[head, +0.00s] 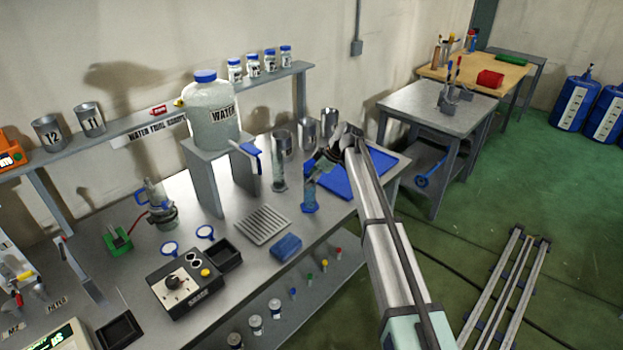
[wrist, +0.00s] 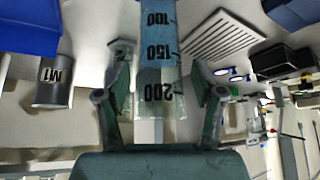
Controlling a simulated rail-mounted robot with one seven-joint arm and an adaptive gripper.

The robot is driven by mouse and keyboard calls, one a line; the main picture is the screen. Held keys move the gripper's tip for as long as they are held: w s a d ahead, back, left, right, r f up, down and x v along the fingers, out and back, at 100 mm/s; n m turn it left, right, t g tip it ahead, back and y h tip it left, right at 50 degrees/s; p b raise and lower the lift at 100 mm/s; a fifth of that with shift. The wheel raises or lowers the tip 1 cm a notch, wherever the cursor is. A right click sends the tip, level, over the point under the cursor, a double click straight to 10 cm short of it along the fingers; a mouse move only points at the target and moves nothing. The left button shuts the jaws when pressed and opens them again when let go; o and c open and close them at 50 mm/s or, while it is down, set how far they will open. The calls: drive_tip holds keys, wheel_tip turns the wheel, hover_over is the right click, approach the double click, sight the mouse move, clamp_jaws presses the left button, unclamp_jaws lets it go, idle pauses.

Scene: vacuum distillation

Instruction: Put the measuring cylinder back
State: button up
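A clear measuring cylinder (head: 309,192) with a blue base is upright above or on the metal bench, near its front edge, left of the blue mat. In the wrist view the cylinder (wrist: 158,60) runs between my fingers, with 100, 150 and 200 marks and a blue tint towards the 100 end. My gripper (wrist: 162,88) has one finger on each side of it, with narrow gaps showing, so it looks open around the cylinder. In the head view my gripper (head: 322,162) is at the cylinder's upper part. Whether the base touches the bench is unclear.
A second slim clear cylinder (head: 279,176) stands close behind on the left. Metal beakers (head: 307,131) stand behind, one marked M1 (wrist: 52,88). A slatted rack (head: 263,225) and blue block (head: 287,247) lie to the left. The blue mat (head: 345,183) has bare room.

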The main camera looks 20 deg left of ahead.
drive_tip(key=shift+r, duration=0.1)
